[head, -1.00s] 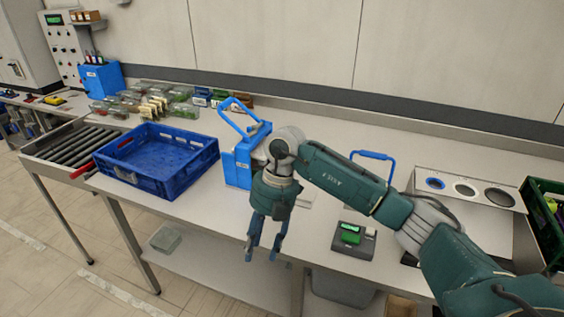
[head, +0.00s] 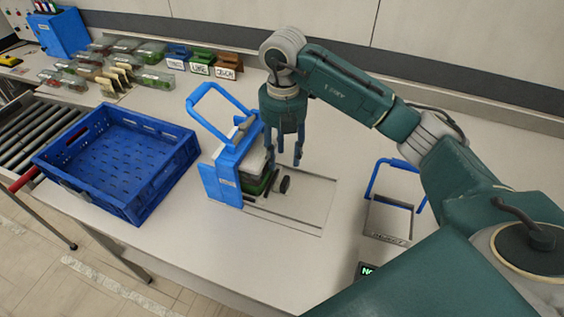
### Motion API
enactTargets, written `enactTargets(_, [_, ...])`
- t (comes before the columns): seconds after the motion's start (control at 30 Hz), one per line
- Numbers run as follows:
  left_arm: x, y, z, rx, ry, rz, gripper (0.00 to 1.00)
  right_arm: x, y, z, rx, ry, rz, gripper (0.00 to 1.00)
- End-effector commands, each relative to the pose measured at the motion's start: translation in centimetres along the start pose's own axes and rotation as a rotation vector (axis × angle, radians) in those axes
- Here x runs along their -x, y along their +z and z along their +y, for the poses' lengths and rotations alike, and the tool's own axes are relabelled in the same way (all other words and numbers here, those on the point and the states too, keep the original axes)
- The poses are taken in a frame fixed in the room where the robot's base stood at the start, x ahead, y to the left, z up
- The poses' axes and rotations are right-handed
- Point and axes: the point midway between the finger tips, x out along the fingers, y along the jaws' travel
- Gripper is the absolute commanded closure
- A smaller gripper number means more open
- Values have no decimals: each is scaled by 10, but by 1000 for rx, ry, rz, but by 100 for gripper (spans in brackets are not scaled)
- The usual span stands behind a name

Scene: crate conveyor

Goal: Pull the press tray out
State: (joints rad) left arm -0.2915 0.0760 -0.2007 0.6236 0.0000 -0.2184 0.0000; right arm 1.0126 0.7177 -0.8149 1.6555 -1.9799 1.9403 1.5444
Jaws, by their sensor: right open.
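The blue press (head: 226,172) stands on the table with its blue lever handle (head: 205,92) raised. The press tray sits inside the press, and a dark round knob (head: 284,184) sticks out on its right side. A green-sided pack (head: 256,184) shows in the press opening. A flat metal plate (head: 305,207) lies to the right of the press. My right gripper (head: 286,163) points down just above and behind the knob, open, with nothing between its fingers. I cannot tell whether a finger touches the press. My left gripper is out of view.
An empty blue crate (head: 165,176) stands left of the press, beside the roller conveyor (head: 35,133). Labelled bins (head: 200,63) and several packs (head: 110,60) are behind. A blue-handled metal frame (head: 388,220) stands at the right. The plate's top is clear.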

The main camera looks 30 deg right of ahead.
Motion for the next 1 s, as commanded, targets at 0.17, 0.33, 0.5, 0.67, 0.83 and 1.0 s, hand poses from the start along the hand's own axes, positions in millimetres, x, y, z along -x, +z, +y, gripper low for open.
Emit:
enactTargets(0.17, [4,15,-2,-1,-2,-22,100,-7,-1,0,1,-3,3,58])
enactTargets(0.33, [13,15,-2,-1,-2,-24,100,-32,-2,-1,0,-5,6,58])
enactTargets(0.5, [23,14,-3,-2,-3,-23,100,-65,-2,-1,0,-3,6,58])
enactTargets(0.67, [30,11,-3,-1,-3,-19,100,-90,-1,0,0,-2,4,58])
enactTargets(0.83, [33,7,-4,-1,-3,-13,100,-105,-1,0,0,-1,2,58])
enactTargets(1.0, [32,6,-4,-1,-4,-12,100,-109,0,0,1,1,1,58])
